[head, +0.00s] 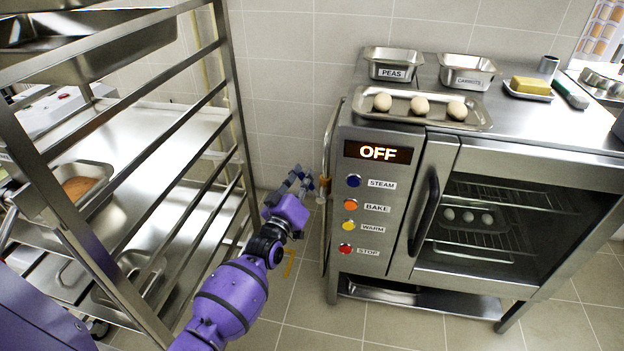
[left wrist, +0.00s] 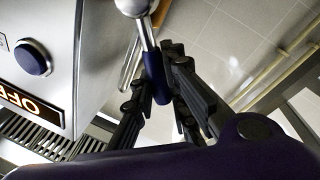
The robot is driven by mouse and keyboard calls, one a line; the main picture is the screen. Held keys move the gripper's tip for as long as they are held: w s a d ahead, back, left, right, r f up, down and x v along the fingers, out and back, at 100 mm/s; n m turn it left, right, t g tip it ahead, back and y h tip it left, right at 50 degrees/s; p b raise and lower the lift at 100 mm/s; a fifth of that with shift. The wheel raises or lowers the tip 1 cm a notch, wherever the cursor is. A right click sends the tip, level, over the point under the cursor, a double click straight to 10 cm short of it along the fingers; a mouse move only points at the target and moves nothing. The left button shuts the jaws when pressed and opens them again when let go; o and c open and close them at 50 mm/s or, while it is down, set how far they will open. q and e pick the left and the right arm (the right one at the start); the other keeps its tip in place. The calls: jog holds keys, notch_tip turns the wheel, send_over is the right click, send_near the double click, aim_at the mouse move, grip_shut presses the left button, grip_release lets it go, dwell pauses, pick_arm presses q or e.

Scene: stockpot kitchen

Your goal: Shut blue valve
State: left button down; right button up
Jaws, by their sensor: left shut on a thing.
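The blue valve shows in the left wrist view as a metal lever with a blue grip (left wrist: 160,88), running down from a silver rounded hub (left wrist: 133,8). My left gripper (left wrist: 162,60) is shut on this blue grip, its dark fingers on both sides. In the head view my left gripper (head: 300,182) is at the left side of the oven, beside an upright pipe (head: 329,150) with a brass-coloured fitting (head: 324,187). The blue lever is hard to make out there among the fingers. My right gripper is not in view.
The steel oven (head: 480,170) stands close right of my gripper; its display reads OFF, above several coloured buttons. A steel rack (head: 235,110) with trays stands at the left. Tiled floor (head: 300,310) lies open between them. A tray of eggs (head: 400,118) sits on the oven.

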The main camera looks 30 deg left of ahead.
pick_arm(q)
jog(key=s+a+f+n+y+b, duration=0.1)
jog(key=a+f+n+y+b, duration=0.2)
jog(key=n, duration=0.9)
jog(key=shift+f+b, duration=1.7)
jog(key=shift+f, duration=0.15)
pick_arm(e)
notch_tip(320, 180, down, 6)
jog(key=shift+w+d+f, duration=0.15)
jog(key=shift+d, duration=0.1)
pick_arm(q)
jog(key=shift+n, duration=0.3)
jog(key=c, duration=2)
grip_release()
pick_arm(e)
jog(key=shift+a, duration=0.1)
